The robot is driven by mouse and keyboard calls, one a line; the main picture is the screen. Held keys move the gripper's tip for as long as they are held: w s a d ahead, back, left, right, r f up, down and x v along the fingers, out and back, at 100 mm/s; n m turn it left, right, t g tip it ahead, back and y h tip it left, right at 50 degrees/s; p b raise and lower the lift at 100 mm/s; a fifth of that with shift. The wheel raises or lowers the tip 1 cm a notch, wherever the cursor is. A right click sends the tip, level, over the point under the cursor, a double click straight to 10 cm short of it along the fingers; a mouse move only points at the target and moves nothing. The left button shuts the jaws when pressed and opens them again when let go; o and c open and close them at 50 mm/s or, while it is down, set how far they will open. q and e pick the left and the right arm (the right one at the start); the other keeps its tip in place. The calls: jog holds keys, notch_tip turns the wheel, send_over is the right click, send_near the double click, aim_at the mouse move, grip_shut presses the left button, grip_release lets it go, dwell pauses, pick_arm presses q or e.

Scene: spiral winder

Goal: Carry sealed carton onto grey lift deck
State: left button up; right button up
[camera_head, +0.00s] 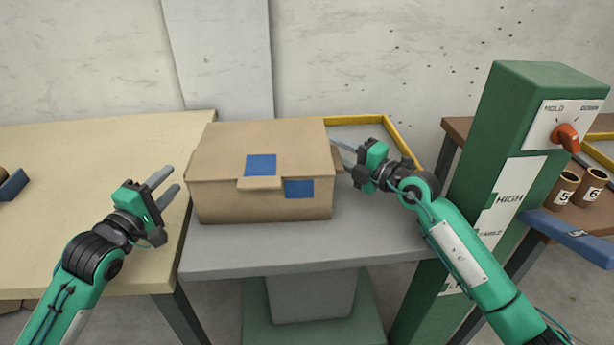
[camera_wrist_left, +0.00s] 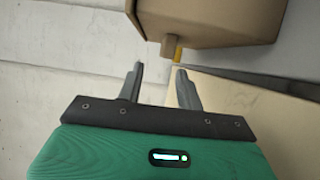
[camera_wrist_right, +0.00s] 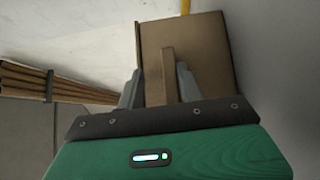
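The sealed carton (camera_head: 260,205), brown with blue patches, sits on the grey lift deck (camera_head: 300,256), towards its left side. My left gripper (camera_head: 174,180) is open and empty, left of the carton and apart from it. The carton (camera_wrist_left: 215,18) and its left side tab (camera_wrist_left: 170,46) show beyond the fingers in the left wrist view. My right gripper (camera_head: 341,154) is at the carton's right side. In the right wrist view its open fingers lie either side of the brown side tab (camera_wrist_right: 160,75); contact cannot be told.
A cream table (camera_head: 90,250) adjoins the deck on the left, mostly clear. A yellow rail (camera_head: 408,140) edges the deck's back right. A green post (camera_head: 515,130) with a red knob (camera_head: 567,138) stands at right. Numbered brown cups (camera_head: 565,188) stand on a brown table beyond it.

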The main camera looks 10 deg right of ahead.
jog(key=shift+s+d+f, duration=0.1)
jog(key=shift+s+f, duration=0.15)
jog(key=shift+f, duration=0.3)
jog(key=shift+s+f, duration=0.2)
jog(key=shift+f, duration=0.35)
jog(key=s+d, duration=0.1)
jog(key=s+d+r, duration=0.1)
jog(key=s+d, duration=0.2)
jog(key=shift+s+d+r, duration=0.15)
jog(key=shift+d+r, duration=0.1)
jog(key=shift+d, duration=0.1)
jog(key=shift+s+d+r, duration=0.25)
jog(key=shift+s+d, duration=0.05)
jog(key=shift+s, duration=0.1)
